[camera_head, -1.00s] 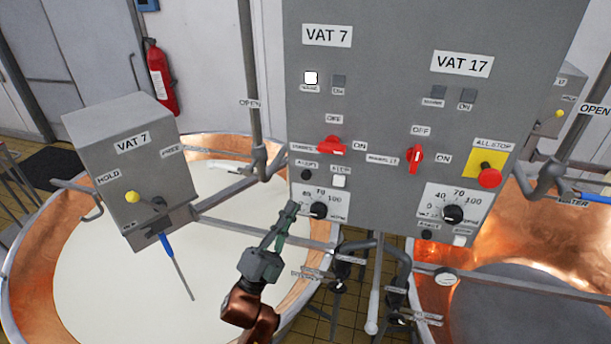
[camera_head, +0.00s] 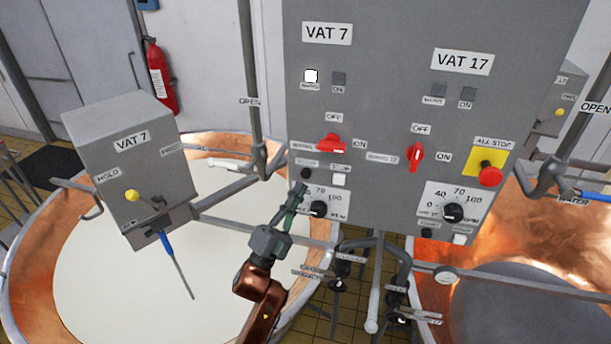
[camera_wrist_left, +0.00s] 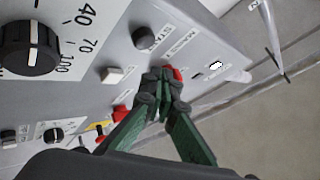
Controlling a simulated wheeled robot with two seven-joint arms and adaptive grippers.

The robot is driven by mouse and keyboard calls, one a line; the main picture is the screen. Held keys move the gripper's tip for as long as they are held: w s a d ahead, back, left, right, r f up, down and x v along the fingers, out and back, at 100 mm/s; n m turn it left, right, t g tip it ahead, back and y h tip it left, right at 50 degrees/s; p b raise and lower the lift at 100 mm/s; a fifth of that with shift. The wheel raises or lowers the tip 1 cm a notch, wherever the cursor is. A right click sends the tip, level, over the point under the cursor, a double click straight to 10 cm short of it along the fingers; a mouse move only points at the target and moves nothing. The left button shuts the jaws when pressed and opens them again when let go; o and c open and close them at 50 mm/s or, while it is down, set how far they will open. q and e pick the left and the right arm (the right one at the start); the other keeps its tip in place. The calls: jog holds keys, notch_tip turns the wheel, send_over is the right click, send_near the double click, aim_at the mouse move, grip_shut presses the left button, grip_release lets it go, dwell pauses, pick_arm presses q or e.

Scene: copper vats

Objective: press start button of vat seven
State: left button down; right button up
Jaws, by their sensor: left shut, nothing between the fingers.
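The grey control panel (camera_head: 380,110) has a VAT 7 column on its left side. Its small round black start button (camera_head: 305,173) sits left of the white stop button (camera_head: 339,180), below the red switch (camera_head: 332,142) and above the dial (camera_head: 318,208). The wrist view also shows the black button (camera_wrist_left: 143,38), white button (camera_wrist_left: 112,76) and dial (camera_wrist_left: 30,50). My left gripper (camera_head: 301,190) is shut and empty, its tips just below the black button in the head view. In the wrist view its tips (camera_wrist_left: 162,85) appear apart from that button. My right gripper is out of view.
A VAT 17 column with its own red switch (camera_head: 415,157) and a red all-stop button (camera_head: 490,174) are at the right. The VAT 7 box (camera_head: 130,160) stands left over the milk-filled copper vat (camera_head: 100,260). Pipes (camera_head: 385,245) run below the panel.

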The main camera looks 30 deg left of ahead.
aim_at(306, 173)
pick_arm(q)
jog(key=shift+w+a, duration=0.25)
jog(key=shift+w, duration=0.85)
jog(key=shift+w, duration=0.1)
dwell(0.6)
jog(key=shift+w+a, duration=0.15)
jog(key=shift+w, duration=0.15)
jog(key=shift+w+a+b, duration=0.1)
jog(key=shift+w+b, duration=0.2)
jog(key=shift+w, duration=0.2)
dwell(0.7)
jog(key=shift+s, duration=0.15)
jog(key=shift+s+d+h, duration=0.25)
jog(key=shift+s+h, duration=0.05)
jog(key=shift+s, duration=0.45)
